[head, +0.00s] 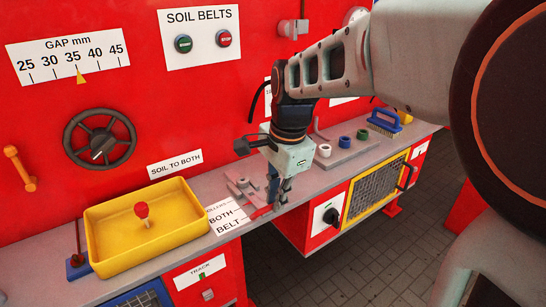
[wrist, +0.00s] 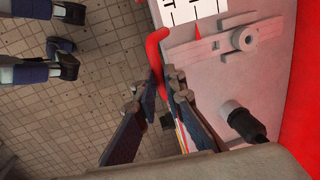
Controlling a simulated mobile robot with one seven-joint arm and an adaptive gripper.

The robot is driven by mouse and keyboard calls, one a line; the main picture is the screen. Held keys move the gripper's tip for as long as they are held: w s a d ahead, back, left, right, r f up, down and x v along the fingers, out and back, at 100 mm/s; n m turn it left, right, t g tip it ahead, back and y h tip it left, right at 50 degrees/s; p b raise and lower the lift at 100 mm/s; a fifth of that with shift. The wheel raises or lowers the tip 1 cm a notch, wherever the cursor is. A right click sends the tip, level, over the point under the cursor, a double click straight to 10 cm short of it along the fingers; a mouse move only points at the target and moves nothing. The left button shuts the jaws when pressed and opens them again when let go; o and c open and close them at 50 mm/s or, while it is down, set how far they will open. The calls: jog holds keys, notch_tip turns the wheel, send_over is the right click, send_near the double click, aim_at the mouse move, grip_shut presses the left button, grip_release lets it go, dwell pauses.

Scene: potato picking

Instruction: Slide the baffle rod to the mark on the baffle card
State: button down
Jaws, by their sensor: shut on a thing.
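The red baffle rod (head: 262,212) sticks out over the front edge of the grey bench. In the wrist view its bent end (wrist: 155,42) runs down between my fingers. My gripper (head: 277,197) is shut on the rod; the fingers also show in the wrist view (wrist: 158,88). The white baffle card (head: 228,217) lies left of the gripper and reads BOTH and BELT, with a partly hidden line above. In the wrist view the card (wrist: 188,12) is at the top edge, with a small red pointer (wrist: 197,29) just below it near a middle line.
A grey slide block (wrist: 238,38) stands on the bench beside the rod. A dark knob (wrist: 243,123) is to its right. A yellow tray (head: 110,258) stands left of the card. Colored cups (head: 344,142) and a blue brush (head: 384,122) are on the right. Open floor lies in front.

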jog(key=c, duration=2)
grip_release()
jog(key=shift+s+d+r, duration=0.1)
jog(key=shift+s+r, duration=0.1)
jog(key=shift+r, duration=1.05)
jog(key=shift+s+d+r, duration=0.15)
jog(key=shift+r, duration=1.05)
jog(key=shift+s+d+r, duration=0.1)
jog(key=shift+s+r, duration=0.1)
jog(key=shift+r, duration=1.05)
